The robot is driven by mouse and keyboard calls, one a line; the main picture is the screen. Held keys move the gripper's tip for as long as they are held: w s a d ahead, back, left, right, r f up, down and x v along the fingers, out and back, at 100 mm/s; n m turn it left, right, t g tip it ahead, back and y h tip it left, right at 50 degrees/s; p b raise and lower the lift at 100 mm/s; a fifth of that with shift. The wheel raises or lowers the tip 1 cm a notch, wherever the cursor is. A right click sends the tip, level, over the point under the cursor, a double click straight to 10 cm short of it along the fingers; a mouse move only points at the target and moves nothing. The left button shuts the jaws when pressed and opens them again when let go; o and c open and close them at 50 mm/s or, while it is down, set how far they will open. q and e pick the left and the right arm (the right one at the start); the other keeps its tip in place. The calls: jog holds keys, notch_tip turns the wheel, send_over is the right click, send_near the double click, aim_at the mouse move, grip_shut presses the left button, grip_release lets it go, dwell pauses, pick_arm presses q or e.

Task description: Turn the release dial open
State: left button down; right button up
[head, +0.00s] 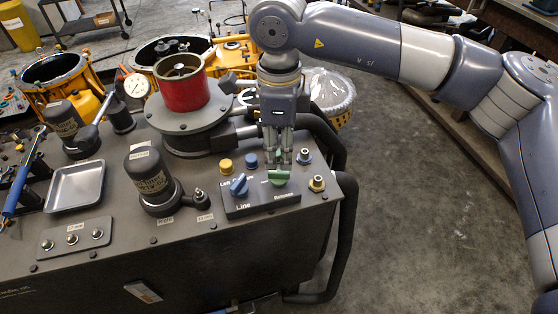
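The green release dial (279,178) sits on the dark control panel (262,204) at the machine's front right, above the label "Release". My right gripper (279,162) points down at the dial from above, its fingertips at or just behind the dial's rear edge. The fingers look close together, but I cannot tell whether they are shut on the dial or only beside it. My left gripper is not in view.
A blue "Line" dial (239,186) is left of the green one. A yellow button (225,166) and a blue button (251,160) stand behind. A red cylinder (183,90) rises behind left.

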aim_at(279, 171)
notch_tip(279, 171, up, 7)
jog(key=shift+f, duration=0.2)
dwell(0.5)
